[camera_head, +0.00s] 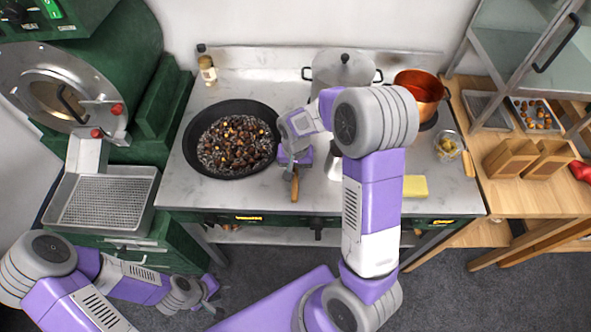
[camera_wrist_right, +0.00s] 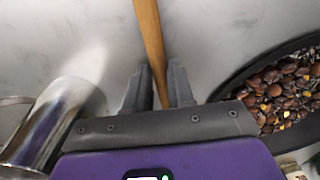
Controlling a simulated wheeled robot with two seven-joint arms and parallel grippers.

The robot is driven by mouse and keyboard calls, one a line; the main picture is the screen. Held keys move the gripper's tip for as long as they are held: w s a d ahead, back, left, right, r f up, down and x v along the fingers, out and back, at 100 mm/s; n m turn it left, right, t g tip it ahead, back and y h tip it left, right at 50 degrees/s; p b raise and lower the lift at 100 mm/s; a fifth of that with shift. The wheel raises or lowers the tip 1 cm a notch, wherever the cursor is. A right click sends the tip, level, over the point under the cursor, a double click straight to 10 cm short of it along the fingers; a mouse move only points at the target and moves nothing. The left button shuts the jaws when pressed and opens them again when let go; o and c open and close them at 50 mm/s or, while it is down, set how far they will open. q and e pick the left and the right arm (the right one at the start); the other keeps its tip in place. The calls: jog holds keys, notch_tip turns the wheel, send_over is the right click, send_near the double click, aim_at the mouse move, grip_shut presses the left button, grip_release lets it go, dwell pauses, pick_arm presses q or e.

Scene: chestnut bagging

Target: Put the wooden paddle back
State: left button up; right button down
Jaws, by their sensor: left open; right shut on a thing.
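The wooden paddle (camera_head: 295,187) is on or just above the grey stove top, right of the black pan; only a short piece of it shows in the head view. In the right wrist view the wooden shaft (camera_wrist_right: 150,38) runs up from between the fingers, and its far end is out of frame. My right gripper (camera_wrist_right: 160,88) is shut on this shaft; it also shows in the head view (camera_head: 294,162), beside the pan's right rim. My left gripper (camera_head: 208,292) is open and empty, low at the left over the floor.
The black pan (camera_head: 190,150) holds chestnuts. A metal pot (camera_head: 343,72), a copper pot (camera_head: 420,87), a glass jar (camera_head: 447,147) and a yellow block (camera_head: 415,187) stand on the stove top. A perforated tray (camera_head: 100,203) is at left. Brown bags (camera_head: 510,158) stand on the wooden table.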

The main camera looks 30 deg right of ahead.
jog(key=c, duration=0.9)
grip_release()
notch_tip(320, 180, up, 8)
jog(key=shift+f+p, duration=0.25)
jog(key=shift+p, duration=0.6)
